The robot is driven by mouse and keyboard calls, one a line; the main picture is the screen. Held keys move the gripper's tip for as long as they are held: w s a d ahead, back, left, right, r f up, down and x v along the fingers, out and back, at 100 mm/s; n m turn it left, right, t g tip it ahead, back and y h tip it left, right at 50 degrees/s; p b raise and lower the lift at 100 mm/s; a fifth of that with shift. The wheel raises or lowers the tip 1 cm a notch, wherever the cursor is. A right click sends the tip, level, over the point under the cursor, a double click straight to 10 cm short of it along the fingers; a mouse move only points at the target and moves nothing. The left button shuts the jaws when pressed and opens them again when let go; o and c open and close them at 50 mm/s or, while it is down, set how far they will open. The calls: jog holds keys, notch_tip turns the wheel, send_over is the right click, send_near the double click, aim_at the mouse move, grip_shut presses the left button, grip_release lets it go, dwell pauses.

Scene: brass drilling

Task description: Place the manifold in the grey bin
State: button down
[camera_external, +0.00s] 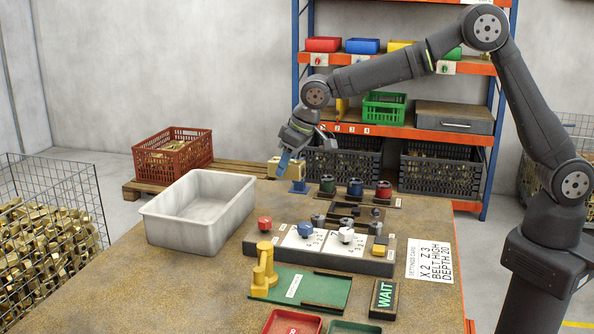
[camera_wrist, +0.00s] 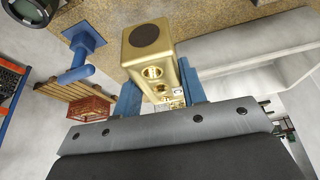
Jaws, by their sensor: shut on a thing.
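The manifold is a brass block with round ports; it shows in the outside view (camera_external: 293,169) and large in the wrist view (camera_wrist: 147,45). My gripper (camera_external: 285,161) is shut on it, with a blue finger on either side of the block in the wrist view (camera_wrist: 160,88). The manifold appears held above the far edge of the table, near a blue stand (camera_external: 298,187). The grey bin (camera_external: 185,232) is an open, pale, empty-looking tub on the table's left, left of my gripper. Its wall shows at the right of the wrist view (camera_wrist: 235,52). The blue finger partly hides the manifold in the outside view.
A red, a blue and a green-black pot (camera_external: 355,188) stand right of the blue stand. A grey panel with coloured knobs (camera_external: 345,262) lies in front. A red crate (camera_external: 172,155) sits on a pallet behind the table. Bare table lies around the bin.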

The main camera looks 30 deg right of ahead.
jog(key=w+a+r+n, duration=0.1)
jog(key=w+a, duration=0.1)
jog(key=a, duration=0.6)
jog(key=w+a, duration=0.3)
jog(key=a, duration=0.5)
jog(key=shift+s+f, duration=0.15)
jog(key=shift+f, duration=4.65)
jog(key=shift+f, duration=0.2)
jog(key=c, duration=0.9)
grip_release()
jog(key=v, duration=1.2)
jog(key=shift+d+r, duration=0.1)
jog(key=shift+d, duration=0.15)
